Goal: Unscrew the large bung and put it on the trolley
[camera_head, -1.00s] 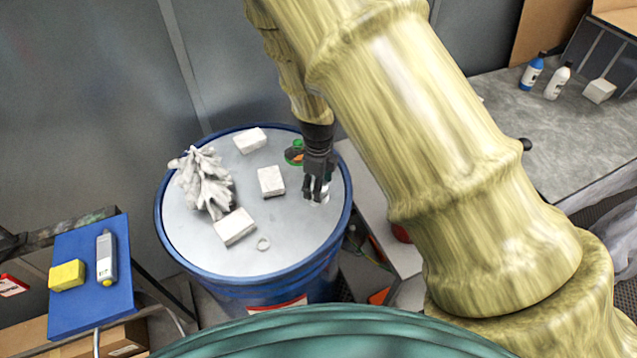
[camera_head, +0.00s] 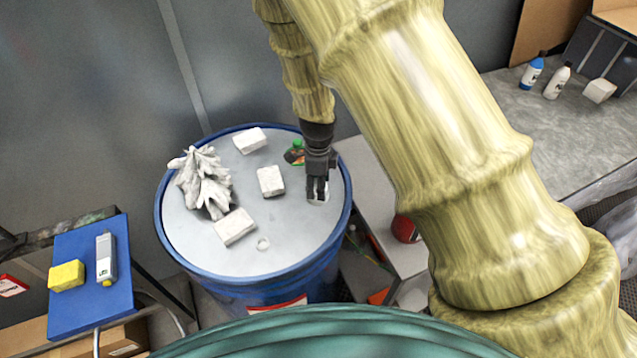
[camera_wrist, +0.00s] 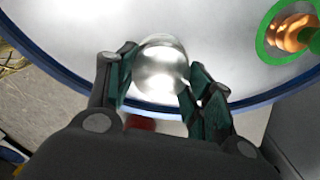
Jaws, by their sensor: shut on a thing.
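The large bung (camera_wrist: 160,68) is a round, shiny silver cap, seen between my fingers in the wrist view. My gripper (camera_head: 317,197) is shut on it at the right side of the drum top, and the fingers touch it from both sides. In the head view the fingers mostly hide the bung. The blue drum (camera_head: 290,262) has a grey lid with a blue rim. I cannot tell whether the bung is still seated in the lid. A trolley is not clearly identifiable; a blue-topped stand (camera_head: 88,300) is at the lower left.
The blue top holds a yellow sponge (camera_head: 66,275) and a grey bottle (camera_head: 105,258). A grey bench (camera_head: 520,120) stands at right.

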